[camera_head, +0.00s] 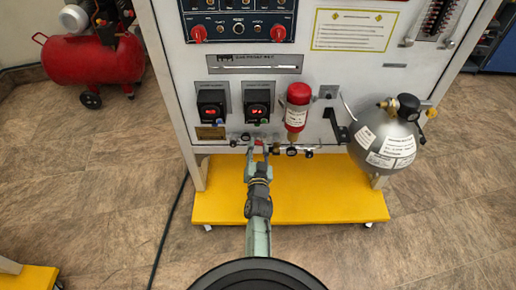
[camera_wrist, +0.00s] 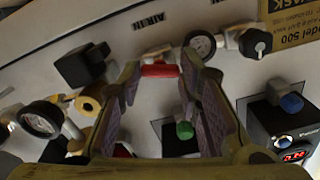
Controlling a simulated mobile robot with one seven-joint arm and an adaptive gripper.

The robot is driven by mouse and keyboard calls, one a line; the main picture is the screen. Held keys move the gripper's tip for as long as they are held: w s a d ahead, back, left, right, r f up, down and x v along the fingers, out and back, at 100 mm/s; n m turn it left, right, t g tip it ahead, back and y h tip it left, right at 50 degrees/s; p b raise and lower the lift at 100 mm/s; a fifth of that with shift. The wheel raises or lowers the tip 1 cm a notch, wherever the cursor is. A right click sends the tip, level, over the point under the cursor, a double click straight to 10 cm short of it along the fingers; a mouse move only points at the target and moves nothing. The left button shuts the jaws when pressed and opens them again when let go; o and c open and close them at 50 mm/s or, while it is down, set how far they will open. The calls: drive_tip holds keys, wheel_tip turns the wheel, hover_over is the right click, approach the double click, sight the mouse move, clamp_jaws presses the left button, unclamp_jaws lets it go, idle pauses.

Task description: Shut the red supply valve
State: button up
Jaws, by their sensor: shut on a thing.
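The red supply valve (camera_wrist: 160,71) shows in the wrist view as a short red handle on a pale fitting at the panel, below the "AIR IN" lettering. My gripper (camera_wrist: 162,78) has one finger on each side of it and is shut on the handle. The fingers hide its ends. In the head view my gripper (camera_head: 259,150) reaches the lower edge of the white trainer panel (camera_head: 330,70). The valve is too small and too covered there to make out its handle position.
Gauges (camera_wrist: 42,119) and a black knob (camera_wrist: 255,43) sit close around my fingers. A red cylinder (camera_head: 297,108) and a grey sphere tank (camera_head: 381,140) are mounted to the right. The yellow base (camera_head: 320,190) juts out below. A red compressor (camera_head: 92,60) stands at left.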

drive_tip(key=m, duration=0.7)
drive_tip(key=shift+r, duration=0.1)
drive_tip(key=m, duration=0.7)
drive_tip(key=shift+w, duration=0.1)
idle(0.5)
drive_tip(key=o, duration=1.1)
drive_tip(key=shift+o, duration=0.2)
